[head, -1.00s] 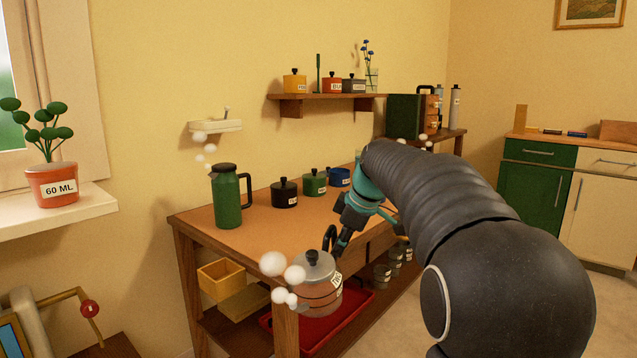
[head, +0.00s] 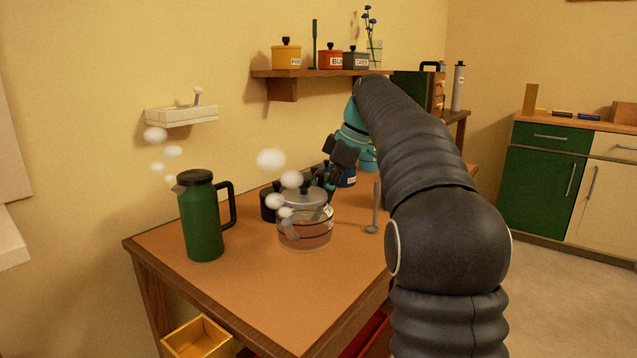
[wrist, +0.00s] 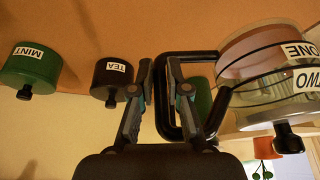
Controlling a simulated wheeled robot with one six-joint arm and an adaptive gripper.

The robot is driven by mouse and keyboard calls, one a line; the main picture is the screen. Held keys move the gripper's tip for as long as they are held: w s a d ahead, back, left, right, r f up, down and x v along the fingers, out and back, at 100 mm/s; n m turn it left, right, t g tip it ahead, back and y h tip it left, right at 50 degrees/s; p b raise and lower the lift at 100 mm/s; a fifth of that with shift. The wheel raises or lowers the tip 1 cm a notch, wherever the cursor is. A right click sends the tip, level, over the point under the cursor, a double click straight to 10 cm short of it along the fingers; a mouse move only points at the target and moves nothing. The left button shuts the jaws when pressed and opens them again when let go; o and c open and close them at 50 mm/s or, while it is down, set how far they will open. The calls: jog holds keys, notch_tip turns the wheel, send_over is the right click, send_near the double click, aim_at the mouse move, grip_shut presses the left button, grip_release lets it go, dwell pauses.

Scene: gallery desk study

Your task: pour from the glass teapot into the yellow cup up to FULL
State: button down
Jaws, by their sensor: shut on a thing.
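The glass teapot (head: 305,232) has a grey lid, dark bands and reddish-brown liquid inside. In the head view it is upright over the desk, left of my arm; I cannot tell whether its base touches the desk. My gripper (head: 328,190) is shut on its black handle. The wrist view, upside down, shows the handle (wrist: 185,57) between my fingers (wrist: 160,95) and the teapot (wrist: 265,65) with labels ONE and TWO. White steam puffs partly cover the teapot in the head view. I see no yellow cup in either current view.
A green jug (head: 202,225) stands left of the teapot. A black tin labelled TEA (wrist: 112,78) and a green tin labelled MINT (wrist: 28,68) are close by. A grey spoon-like tool (head: 375,205) is right of the teapot. The front of the desk (head: 250,290) is clear.

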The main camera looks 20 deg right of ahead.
jog(key=shift+w+f+b, duration=0.1)
jog(key=shift+f+b, duration=0.3)
jog(key=shift+f, duration=1.75)
jog(key=shift+f+b, duration=1.05)
jog(key=shift+f, duration=0.5)
jog(key=c, duration=1.1)
grip_release()
jog(key=shift+r+p, duration=1.1)
jog(key=shift+r, duration=0.3)
jog(key=shift+r+p, duration=0.35)
jog(key=shift+r, duration=2.25)
